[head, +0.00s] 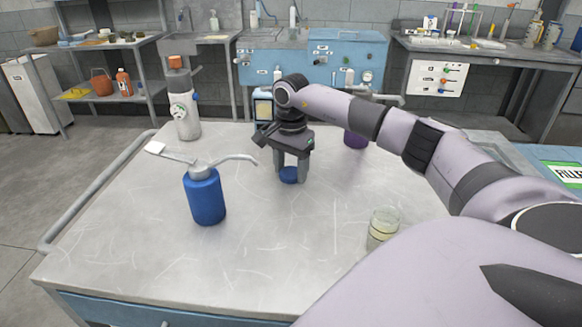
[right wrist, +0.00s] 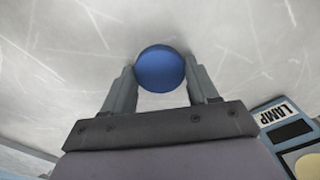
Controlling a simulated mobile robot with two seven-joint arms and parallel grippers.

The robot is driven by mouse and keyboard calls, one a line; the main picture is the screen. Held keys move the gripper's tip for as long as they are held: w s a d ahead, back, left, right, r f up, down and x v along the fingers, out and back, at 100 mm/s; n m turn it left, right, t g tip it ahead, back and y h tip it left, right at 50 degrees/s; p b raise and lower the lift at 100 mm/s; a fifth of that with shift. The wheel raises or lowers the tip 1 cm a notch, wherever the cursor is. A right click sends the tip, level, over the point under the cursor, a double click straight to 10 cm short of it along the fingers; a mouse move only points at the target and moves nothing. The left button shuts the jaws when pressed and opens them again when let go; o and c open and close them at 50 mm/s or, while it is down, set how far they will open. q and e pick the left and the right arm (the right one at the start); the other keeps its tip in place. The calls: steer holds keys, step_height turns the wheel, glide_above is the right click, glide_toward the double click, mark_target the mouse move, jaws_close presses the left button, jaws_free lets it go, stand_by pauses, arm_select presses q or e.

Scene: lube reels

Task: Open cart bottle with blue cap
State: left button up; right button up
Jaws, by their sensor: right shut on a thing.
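My right gripper (head: 291,172) is over the middle of the grey cart top (head: 130,235), fingers pointing down. Its two fingers are shut on a round blue cap (head: 289,175), which also shows between the fingertips in the right wrist view (right wrist: 160,69). The cap is at or just above the cart top; I cannot tell if it touches. No bottle shows under it. My left gripper is out of view.
A blue oil can (head: 206,197) with a long spout stands left on the cart. A grey-white bottle (head: 185,118) is at the back left, a purple container (head: 355,138) behind my right arm, a glass beaker (head: 382,228) at the front right. The cart's front middle is clear.

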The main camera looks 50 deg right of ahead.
mark_target(290, 172)
steer(key=shift+s+a+f, duration=0.1)
steer(key=shift+s+f, duration=0.05)
steer(key=shift+f, duration=0.35)
steer(key=o, duration=1.2)
steer(key=shift+f, duration=0.15)
steer(key=shift+c, duration=0.2)
steer(key=shift+a, duration=0.1)
step_height(290, 172, up, 14)
steer(key=shift+d+f, duration=0.2)
